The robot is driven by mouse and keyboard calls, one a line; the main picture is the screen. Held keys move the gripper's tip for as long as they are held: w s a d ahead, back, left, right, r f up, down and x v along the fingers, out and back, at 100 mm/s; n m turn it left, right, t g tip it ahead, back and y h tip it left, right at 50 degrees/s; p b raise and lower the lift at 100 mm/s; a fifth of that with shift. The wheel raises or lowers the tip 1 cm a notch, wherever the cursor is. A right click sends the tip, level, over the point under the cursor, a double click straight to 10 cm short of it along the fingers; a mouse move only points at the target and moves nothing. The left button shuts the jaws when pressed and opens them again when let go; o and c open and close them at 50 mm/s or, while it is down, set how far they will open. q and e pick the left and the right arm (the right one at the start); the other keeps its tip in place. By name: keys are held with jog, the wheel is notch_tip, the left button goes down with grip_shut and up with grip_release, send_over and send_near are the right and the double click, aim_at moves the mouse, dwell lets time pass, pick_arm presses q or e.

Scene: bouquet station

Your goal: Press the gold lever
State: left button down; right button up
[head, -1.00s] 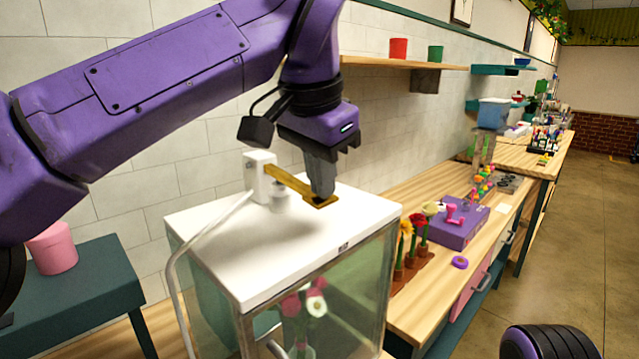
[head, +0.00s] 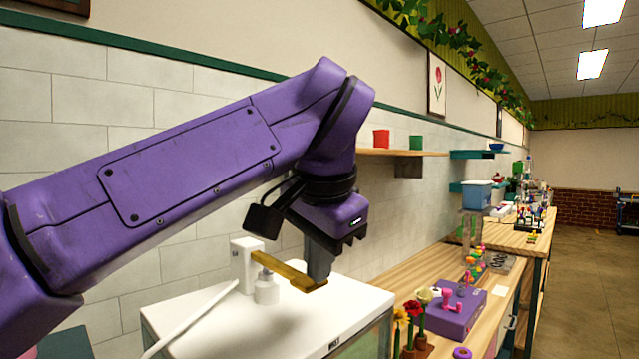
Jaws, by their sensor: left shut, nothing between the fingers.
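The gold lever (head: 284,272) sticks out from a white bracket (head: 243,262) on top of a white-topped glass box (head: 262,325). A white knob-like part (head: 266,290) stands under the lever. My left gripper (head: 318,279) points down, shut and empty, with its fingertips at the lever's free end. They look to be touching it, but I cannot tell if they press on it. The lever tilts slightly down toward the fingertips. The lower part of the box is out of view. My right gripper is not in view.
Right of the box, the wooden counter holds flowers in small pots (head: 415,325), a purple box (head: 457,312) with pink parts and a purple ring (head: 462,352). A wall shelf (head: 400,152) carries a red cup (head: 381,139) and a green cup (head: 416,142). Floor is free at right.

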pick_arm(q)
jog(key=p+v, duration=0.2)
jog(key=v, duration=0.8)
jog(key=shift+r, duration=0.25)
dwell(0.9)
